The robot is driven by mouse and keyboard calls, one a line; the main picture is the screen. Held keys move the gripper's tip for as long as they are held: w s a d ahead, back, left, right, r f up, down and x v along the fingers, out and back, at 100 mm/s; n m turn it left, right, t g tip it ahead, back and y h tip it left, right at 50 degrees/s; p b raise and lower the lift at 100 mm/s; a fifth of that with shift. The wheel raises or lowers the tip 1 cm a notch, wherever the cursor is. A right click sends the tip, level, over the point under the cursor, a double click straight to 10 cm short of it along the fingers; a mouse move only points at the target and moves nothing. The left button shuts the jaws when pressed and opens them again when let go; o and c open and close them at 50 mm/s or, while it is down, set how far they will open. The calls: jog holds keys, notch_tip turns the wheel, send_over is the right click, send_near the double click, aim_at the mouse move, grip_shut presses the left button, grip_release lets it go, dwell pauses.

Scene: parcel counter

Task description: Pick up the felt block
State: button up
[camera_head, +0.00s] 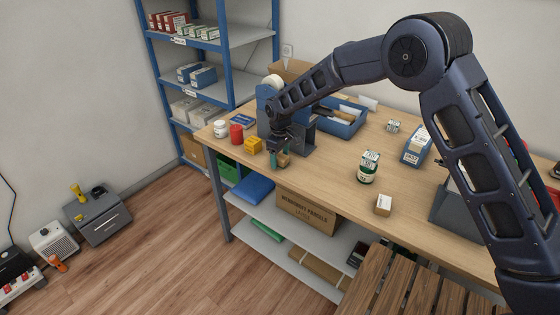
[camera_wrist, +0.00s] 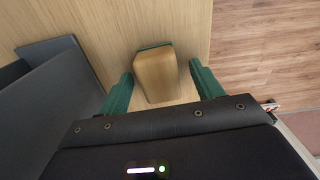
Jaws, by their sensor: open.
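The felt block is a wooden block with a thin dark green layer along its far edge. In the wrist view the felt block (camera_wrist: 157,73) lies between the two green fingers of my gripper (camera_wrist: 161,69), with a gap on each side. In the head view the felt block (camera_head: 284,160) is small and partly hidden by my gripper (camera_head: 279,157), near the front left edge of the wooden counter (camera_head: 325,170). My gripper points down over it and is open, its fingers on either side of the block.
A dark grey upright object (camera_wrist: 55,85) stands close left in the wrist view. A green-labelled jar (camera_head: 368,168) stands to the right. The counter edge is close.

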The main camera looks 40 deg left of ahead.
jog(key=c, duration=1.1)
jog(key=shift+o, duration=0.2)
jog(key=shift+r, duration=0.1)
